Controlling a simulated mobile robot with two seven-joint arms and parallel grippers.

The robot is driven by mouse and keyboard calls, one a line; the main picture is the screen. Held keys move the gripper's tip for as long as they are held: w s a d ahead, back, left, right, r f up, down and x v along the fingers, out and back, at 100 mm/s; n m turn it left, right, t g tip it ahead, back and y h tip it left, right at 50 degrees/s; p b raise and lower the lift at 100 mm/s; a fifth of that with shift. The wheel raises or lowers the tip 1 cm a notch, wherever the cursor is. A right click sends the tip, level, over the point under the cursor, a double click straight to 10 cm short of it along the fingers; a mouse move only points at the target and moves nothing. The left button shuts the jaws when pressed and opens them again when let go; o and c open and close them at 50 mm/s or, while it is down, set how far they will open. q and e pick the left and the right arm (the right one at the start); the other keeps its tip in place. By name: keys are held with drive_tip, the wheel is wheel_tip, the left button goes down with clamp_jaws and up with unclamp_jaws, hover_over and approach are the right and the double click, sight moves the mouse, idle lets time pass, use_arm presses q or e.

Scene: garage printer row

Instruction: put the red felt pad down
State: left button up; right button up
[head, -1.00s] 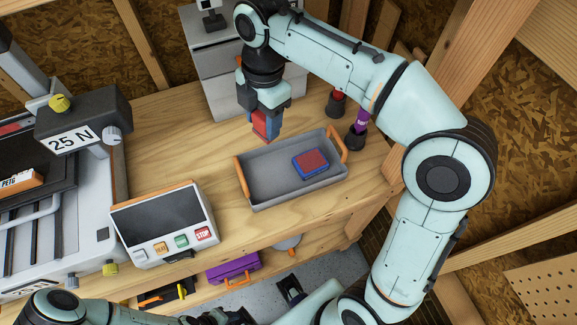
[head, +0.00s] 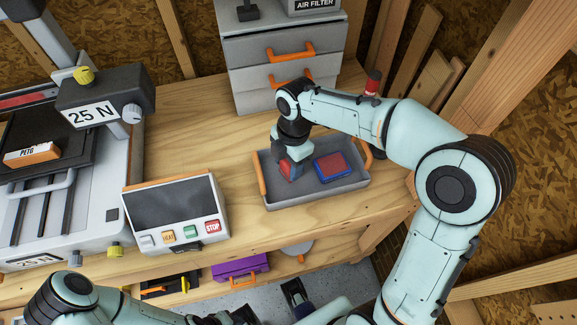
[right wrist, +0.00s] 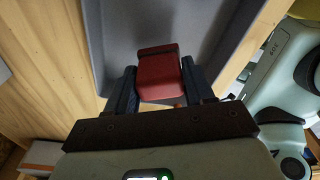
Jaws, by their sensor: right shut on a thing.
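The red felt pad (right wrist: 160,78) is between the fingers of my right gripper (head: 288,169), which is shut on it. In the head view the pad shows as a small red patch inside the left part of the grey tray (head: 315,192). In the right wrist view the tray's grey floor lies behind it; I cannot tell whether it touches that floor. A second block, red on top with blue sides (head: 329,167), lies in the tray just right of the gripper. Of my left arm, only part shows at the bottom left; its gripper is not clear.
A control box (head: 176,212) with a dark screen and several buttons stands left of the tray. A grey drawer unit (head: 251,87) with orange handles is behind. A red-topped holder (head: 373,84) is close to my right forearm. Bare wood lies between box and drawers.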

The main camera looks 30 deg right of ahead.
drive_tip(key=shift+f, duration=0.9)
drive_tip(key=shift+f, duration=0.15)
drive_tip(key=o, duration=1.4)
drive_tip(key=shift+r, duration=0.2)
drive_tip(key=r, duration=0.4)
drive_tip(key=r+p, duration=0.1)
drive_tip(key=r, duration=0.3)
drive_tip(key=d+r+p, duration=0.1)
drive_tip(key=r, duration=0.3)
drive_tip(key=shift+w+d, duration=0.1)
drive_tip(key=shift+f, duration=0.1)
